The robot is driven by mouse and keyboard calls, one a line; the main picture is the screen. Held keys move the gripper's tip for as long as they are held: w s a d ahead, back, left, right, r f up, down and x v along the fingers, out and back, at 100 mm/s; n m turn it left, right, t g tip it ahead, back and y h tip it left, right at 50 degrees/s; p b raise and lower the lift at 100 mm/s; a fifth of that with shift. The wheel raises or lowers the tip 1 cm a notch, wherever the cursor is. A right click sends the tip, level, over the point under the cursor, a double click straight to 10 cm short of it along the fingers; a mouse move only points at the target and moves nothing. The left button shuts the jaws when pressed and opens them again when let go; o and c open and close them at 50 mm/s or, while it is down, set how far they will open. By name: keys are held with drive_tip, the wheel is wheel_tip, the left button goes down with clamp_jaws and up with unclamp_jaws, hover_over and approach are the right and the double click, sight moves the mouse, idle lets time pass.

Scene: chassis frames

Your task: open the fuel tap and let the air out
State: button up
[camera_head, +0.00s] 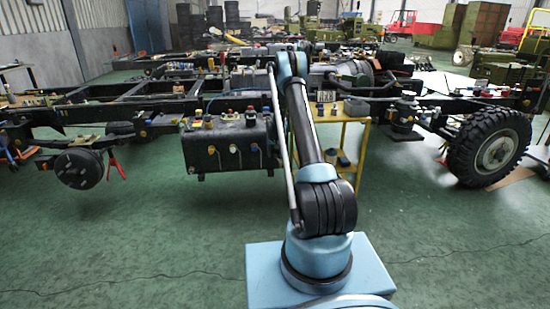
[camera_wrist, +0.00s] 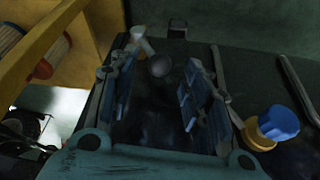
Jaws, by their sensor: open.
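The black tank (camera_head: 228,135) hangs on the chassis frame left of my arm in the head view, with several small coloured taps and caps on its front and top. In the wrist view my gripper (camera_wrist: 162,72) is open, its two fingers apart over a dark surface. A white fitting (camera_wrist: 142,40) lies just beyond the left finger. A blue-and-yellow knob (camera_wrist: 275,126) sits right of the right finger. I cannot tell which fitting is the fuel tap. My gripper cannot be made out in the head view.
In the head view, a yellow cart (camera_head: 345,118) stands behind my arm and a large wheel (camera_head: 489,148) is at right. The green floor (camera_head: 130,245) in front is clear.

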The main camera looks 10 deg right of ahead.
drive_tip(key=shift+x, duration=1.3)
clamp_jaws()
